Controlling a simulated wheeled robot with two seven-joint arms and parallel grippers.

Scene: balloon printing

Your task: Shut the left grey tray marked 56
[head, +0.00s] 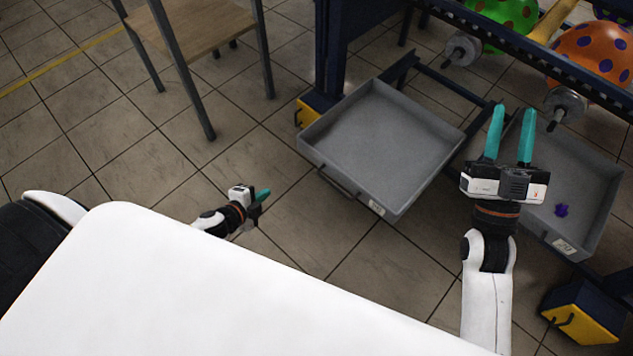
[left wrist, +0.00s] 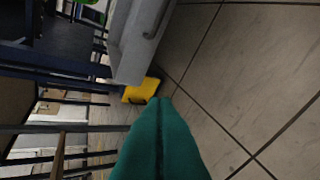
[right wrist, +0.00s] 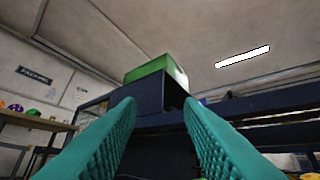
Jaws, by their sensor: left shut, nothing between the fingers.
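The left grey tray (head: 380,145) is pulled out from under the dark blue frame and is empty. Its front wall carries a bar handle (head: 338,181) and a small white label (head: 376,207), too small to read surely. In the left wrist view the tray's front wall (left wrist: 133,40) and handle (left wrist: 157,18) show at the top. My left gripper (head: 263,194) is shut and empty, left of the tray's front and apart from the handle. My right gripper (head: 512,118) is open and empty, right of this tray; it also shows in the right wrist view (right wrist: 158,115).
A second grey tray (head: 590,185) at right is also out, holding a small purple thing (head: 561,210). Yellow blocks (head: 313,108) (head: 580,325) sit at the frame's feet. A wooden stool (head: 185,30) stands back left. Tiled floor is free before the left tray.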

